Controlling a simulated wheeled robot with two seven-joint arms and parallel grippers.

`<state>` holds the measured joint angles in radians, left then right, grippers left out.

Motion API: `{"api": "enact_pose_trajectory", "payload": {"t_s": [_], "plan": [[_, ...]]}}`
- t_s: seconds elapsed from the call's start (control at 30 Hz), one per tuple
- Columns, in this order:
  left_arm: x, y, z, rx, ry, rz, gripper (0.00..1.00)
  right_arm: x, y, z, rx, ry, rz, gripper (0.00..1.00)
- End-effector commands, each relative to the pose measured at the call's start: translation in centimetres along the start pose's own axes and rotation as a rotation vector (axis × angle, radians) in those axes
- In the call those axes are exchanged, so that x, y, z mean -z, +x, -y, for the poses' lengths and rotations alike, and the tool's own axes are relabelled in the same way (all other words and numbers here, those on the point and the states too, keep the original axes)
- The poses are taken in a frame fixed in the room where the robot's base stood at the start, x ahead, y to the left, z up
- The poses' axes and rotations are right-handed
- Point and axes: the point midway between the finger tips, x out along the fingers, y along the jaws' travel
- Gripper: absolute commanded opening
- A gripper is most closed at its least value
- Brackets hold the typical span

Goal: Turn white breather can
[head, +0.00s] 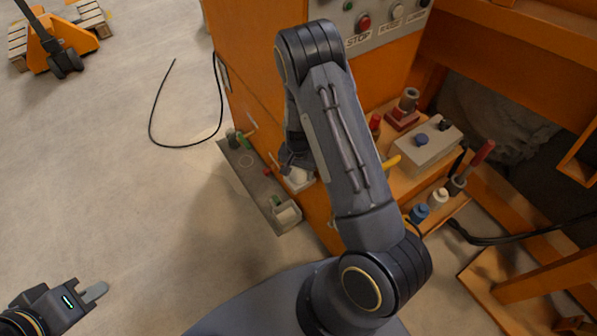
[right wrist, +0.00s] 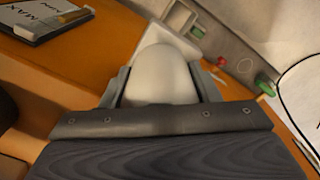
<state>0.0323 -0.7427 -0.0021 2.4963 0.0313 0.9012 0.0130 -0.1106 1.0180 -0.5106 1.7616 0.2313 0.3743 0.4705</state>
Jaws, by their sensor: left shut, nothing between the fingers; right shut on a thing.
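The white breather can (right wrist: 160,75) fills the middle of the right wrist view, with a rounded top, between the two fingers of my right gripper (right wrist: 162,92). In the head view the can (head: 298,176) shows small at the side of the orange machine, partly hidden by my right gripper (head: 296,164) and arm. My right gripper is shut on the can. My left gripper (head: 96,292) is at the lower left of the head view, shut and empty, above the floor and well away from the can.
A grey tray (head: 236,165) with small fittings runs along the machine's side. A button panel with a red STOP button (head: 364,22) is above. A grey box with a blue button (head: 422,140) and several coloured knobs stand right of my arm. A black cable (head: 151,118) lies on open floor.

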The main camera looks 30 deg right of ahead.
Motion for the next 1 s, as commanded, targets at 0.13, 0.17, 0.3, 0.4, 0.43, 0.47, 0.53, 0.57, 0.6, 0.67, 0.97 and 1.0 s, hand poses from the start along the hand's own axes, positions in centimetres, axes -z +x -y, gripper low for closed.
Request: {"api": "enact_pose_trajectory", "payload": {"t_s": [0.13,0.17,0.3,0.4,0.43,0.47,0.53,0.57,0.6,0.67,0.97,1.0], "plan": [[-0.2,0.3,0.2,0.0,0.0,0.0,0.0,0.1,0.0,0.0,0.001,-0.074,-0.002,0.33],[-0.2,0.3,0.1,0.0,0.0,0.0,0.0,0.1,0.0,0.0,0.001,-0.074,-0.002,0.33],[-0.1,0.3,0.1,0.0,0.0,0.0,0.0,0.1,0.0,0.0,0.001,-0.072,-0.002,0.33],[-0.1,0.3,0.1,0.0,0.0,0.0,0.0,0.1,0.0,0.0,0.001,-0.071,-0.002,0.65],[-0.1,0.3,0.1,0.0,0.0,0.0,0.0,0.1,0.0,0.0,0.001,-0.071,-0.002,0.69],[-0.1,0.3,0.1,0.0,0.0,0.0,0.0,0.1,0.0,0.0,0.001,-0.07,-0.002,0.73],[-0.1,0.3,0.1,0.0,0.0,0.0,0.0,0.1,0.0,0.0,0.0,-0.07,-0.002,0.77],[-0.1,0.3,0.1,0.0,0.0,0.0,0.0,0.1,0.0,0.0,0.0,-0.07,-0.002,0.77],[-0.1,0.3,0.1,0.0,0.0,0.0,0.0,0.1,0.0,-0.1,0.0,-0.069,-0.001,0.77],[-0.1,0.3,0.1,0.0,0.0,0.0,0.0,0.1,0.0,-0.1,-0.001,-0.069,-0.001,0.77],[0.2,-0.5,-0.2,0.0,0.0,0.0,0.0,0.3,-1.3,-0.3,-0.001,-0.068,-0.003,0.77],[0.4,-0.8,-0.4,0.0,0.0,0.0,0.0,0.4,-1.8,-0.3,0.0,-0.068,-0.003,0.77]]}}
